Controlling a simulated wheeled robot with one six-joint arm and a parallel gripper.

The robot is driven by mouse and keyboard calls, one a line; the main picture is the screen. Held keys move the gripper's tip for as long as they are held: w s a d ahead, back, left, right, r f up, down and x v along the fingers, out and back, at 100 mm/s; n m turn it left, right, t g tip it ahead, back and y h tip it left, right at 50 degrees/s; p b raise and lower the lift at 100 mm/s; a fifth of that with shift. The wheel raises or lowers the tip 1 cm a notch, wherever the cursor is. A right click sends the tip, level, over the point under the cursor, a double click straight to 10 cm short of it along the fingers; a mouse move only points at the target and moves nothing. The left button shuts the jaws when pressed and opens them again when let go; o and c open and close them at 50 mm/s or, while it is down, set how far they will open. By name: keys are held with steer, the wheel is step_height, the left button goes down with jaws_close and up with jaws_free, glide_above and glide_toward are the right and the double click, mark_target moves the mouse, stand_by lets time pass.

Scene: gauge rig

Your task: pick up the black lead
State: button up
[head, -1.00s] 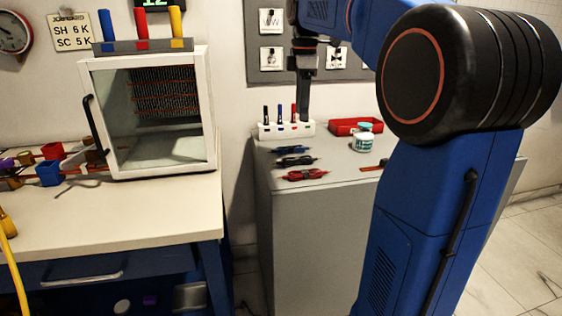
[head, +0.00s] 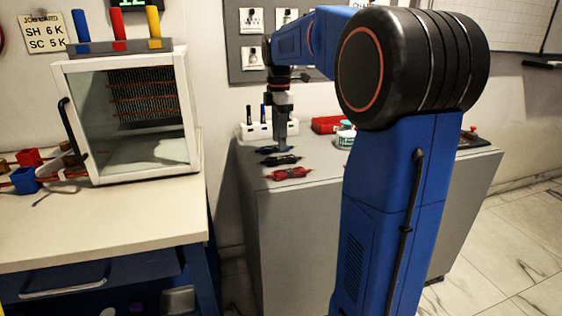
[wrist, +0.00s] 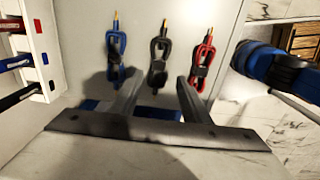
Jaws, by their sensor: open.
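The black lead (head: 281,160) is a coiled bundle lying on the grey cabinet top, between the blue lead (head: 270,149) and the red lead (head: 290,173). In the wrist view the black lead (wrist: 158,55) is the middle of the three, with the blue lead (wrist: 115,48) left and the red lead (wrist: 203,55) right. My gripper (head: 282,147) points down over the leads in the head view. In the wrist view its open fingers (wrist: 159,80) are empty, and the black lead shows just ahead of the gap between them. The gripper's exact height above it is unclear.
A red tray (head: 326,123) and a white-and-teal jar (head: 345,137) stand to the right. The cabinet top's front edge is close to the red lead.

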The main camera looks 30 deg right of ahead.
mark_target(281, 157)
steer(key=shift+d+f, duration=0.2)
steer(key=shift+f, duration=1.35)
steer(key=shift+d+f, duration=0.2)
steer(key=shift+f, duration=1.3)
steer(key=shift+c, duration=0.3)
jaws_close()
